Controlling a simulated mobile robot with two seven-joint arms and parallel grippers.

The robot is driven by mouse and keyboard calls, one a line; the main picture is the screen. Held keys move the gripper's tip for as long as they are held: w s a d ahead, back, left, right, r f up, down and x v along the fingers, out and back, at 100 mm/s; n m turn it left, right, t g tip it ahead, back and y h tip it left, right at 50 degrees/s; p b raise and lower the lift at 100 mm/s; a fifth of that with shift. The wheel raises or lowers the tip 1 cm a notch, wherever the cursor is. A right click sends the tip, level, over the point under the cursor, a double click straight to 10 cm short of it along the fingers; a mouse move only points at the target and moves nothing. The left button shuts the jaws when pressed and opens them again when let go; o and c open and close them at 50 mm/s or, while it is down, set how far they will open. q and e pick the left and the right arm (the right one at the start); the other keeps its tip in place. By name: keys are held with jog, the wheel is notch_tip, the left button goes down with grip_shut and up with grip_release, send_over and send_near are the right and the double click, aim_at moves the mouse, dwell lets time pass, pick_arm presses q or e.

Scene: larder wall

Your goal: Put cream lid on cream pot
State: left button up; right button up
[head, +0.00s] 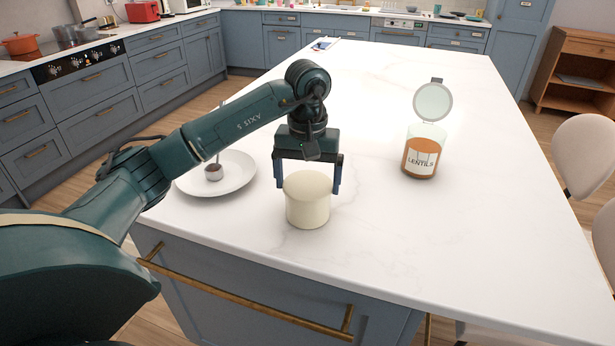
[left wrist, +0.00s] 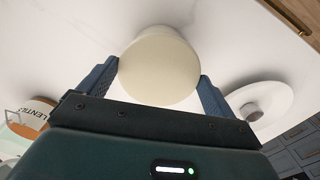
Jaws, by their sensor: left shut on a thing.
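The cream pot (head: 308,212) stands upright on the white worktop near its front edge. The cream lid (head: 307,183) shows as a round pale top over the pot, with no clear seam or gap between them; I cannot tell whether it is fully seated. My left gripper (head: 308,188) points down over it, one blue finger on each side, shut on the lid. In the left wrist view the lid (left wrist: 160,70) is a cream disc between the fingertips (left wrist: 160,75), hiding most of the pot. My right gripper is not in view.
A white plate (head: 238,180) with a small metal cup (head: 213,172) lies left of the pot. A glass lentils jar (head: 421,158) with its lid raised stands to the right.

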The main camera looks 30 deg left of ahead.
aim_at(308, 185)
pick_arm(q)
jog(key=shift+f, duration=0.2)
jog(key=o, duration=0.8)
jog(key=shift+r, duration=0.1)
jog(key=shift+r, duration=0.25)
notch_tip(308, 185, up, 12)
jog(key=p, duration=0.2)
jog(key=shift+r, duration=0.2)
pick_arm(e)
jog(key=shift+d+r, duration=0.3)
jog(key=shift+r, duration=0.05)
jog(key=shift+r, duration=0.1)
